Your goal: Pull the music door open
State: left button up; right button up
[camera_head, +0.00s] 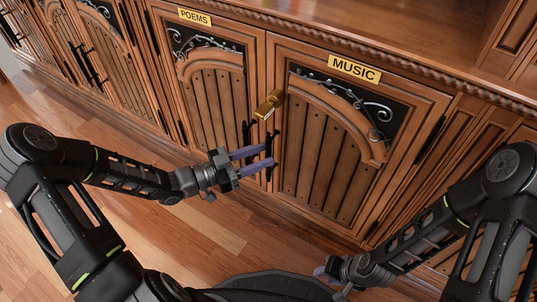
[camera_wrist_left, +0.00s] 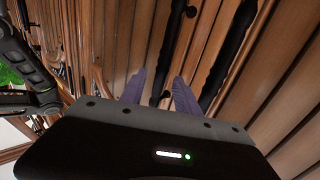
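The music door (camera_head: 330,150) is a brown panelled cabinet door under a yellow MUSIC label (camera_head: 354,68). It looks closed. Its dark upright handle (camera_head: 271,148) is near its left edge, partly hidden by my fingers. My left gripper (camera_head: 269,155) is in front of the handles with its purple fingers apart. In the left wrist view, its fingers (camera_wrist_left: 160,85) are apart, and one dark bar (camera_wrist_left: 172,45) shows between their tips; I cannot tell whether they touch it. Another dark bar (camera_wrist_left: 232,50) is to their right. My right gripper (camera_head: 325,272) is low, partly visible, away from the door.
The poems door (camera_head: 212,95) adjoins on the left, with its own dark handle (camera_head: 247,135) close to my left fingers. A brass latch-like piece (camera_head: 268,104) sticks out near the seam above my left gripper. Wooden floor (camera_head: 190,235) is clear before the cabinet.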

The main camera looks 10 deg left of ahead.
pick_arm(q)
jog(key=shift+x, duration=1.3)
grip_shut()
jog(key=shift+a, duration=0.1)
dwell(0.4)
